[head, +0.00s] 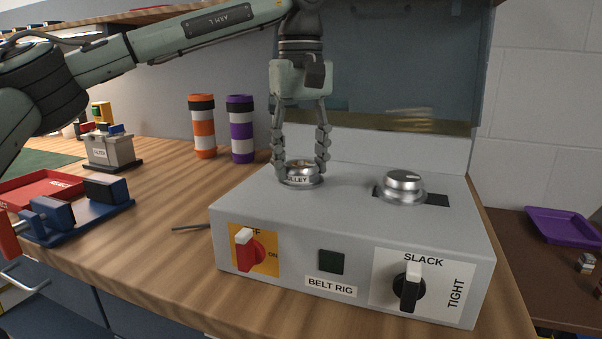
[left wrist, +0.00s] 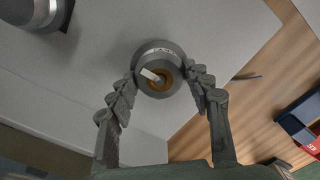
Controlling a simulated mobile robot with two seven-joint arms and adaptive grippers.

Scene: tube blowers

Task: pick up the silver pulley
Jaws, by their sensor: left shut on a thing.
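The silver pulley (head: 300,179) sits on the left part of the grey belt rig's top (head: 345,200); lettering ending in "ULLEY" shows on its side. It also shows in the left wrist view (left wrist: 160,83), with a brass-coloured middle. My left gripper (head: 301,168) points straight down, its two fingers closed on opposite sides of the pulley. In the left wrist view the fingertips (left wrist: 162,82) touch the pulley's sides. I cannot tell whether the pulley is lifted clear of the rig. My right gripper is not in view.
A second silver wheel (head: 403,185) stands on the rig's right side by a dark slot. The rig's front has a red switch (head: 250,250) and a black knob (head: 409,286). Orange (head: 203,127) and purple (head: 241,129) striped tubes stand behind left. A blue vise-like fixture (head: 80,215) is at left.

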